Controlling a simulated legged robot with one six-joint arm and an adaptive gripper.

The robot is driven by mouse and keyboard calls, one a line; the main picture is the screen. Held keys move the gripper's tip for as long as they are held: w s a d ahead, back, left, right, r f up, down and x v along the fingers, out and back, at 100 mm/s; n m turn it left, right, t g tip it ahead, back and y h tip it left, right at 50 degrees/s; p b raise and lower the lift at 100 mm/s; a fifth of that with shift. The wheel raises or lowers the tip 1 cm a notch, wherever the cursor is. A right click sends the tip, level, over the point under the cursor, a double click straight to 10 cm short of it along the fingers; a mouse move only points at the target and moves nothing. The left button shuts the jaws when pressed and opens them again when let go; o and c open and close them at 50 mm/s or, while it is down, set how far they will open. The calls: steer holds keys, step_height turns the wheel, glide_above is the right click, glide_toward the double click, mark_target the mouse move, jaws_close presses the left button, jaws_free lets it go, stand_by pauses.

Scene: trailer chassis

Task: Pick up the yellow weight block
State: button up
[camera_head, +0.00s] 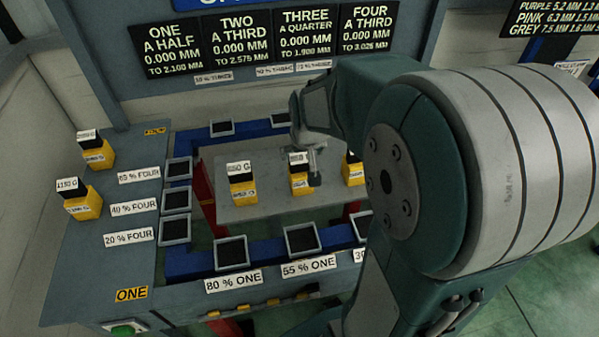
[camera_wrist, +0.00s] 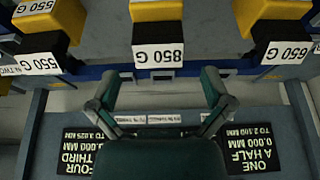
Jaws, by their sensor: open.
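Several yellow weight blocks with black tops and white labels are in view. In the head view, three stand on the grey middle table: a left block (camera_head: 243,192), a middle block (camera_head: 299,183) and a right block (camera_head: 352,172), partly hidden by my arm. My gripper (camera_head: 312,168) reaches down close by the middle block and overlaps it in the picture. In the wrist view, my open gripper (camera_wrist: 158,82) has empty space between its fingers. A block labelled 850 G (camera_wrist: 158,32) lies centred beyond them, between a left block (camera_wrist: 45,22) and a right block (camera_wrist: 275,22). Contact cannot be told.
Two more yellow blocks (camera_head: 82,205) stand on the left bench (camera_head: 75,265). Dark square trays on blue rails surround the table, including the tray labelled 80 % ONE (camera_head: 231,253). A wall with black signs (camera_head: 305,32) stands behind. My arm covers the right side.

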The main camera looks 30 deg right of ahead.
mark_target(302, 159)
steer(key=x, duration=0.6)
steer(key=shift+w+d+r, duration=0.15)
steer(key=shift+d, duration=0.15)
steer(key=shift+w+f, duration=0.25)
steer(key=shift+f, duration=0.3)
steer(key=c, duration=1.1)
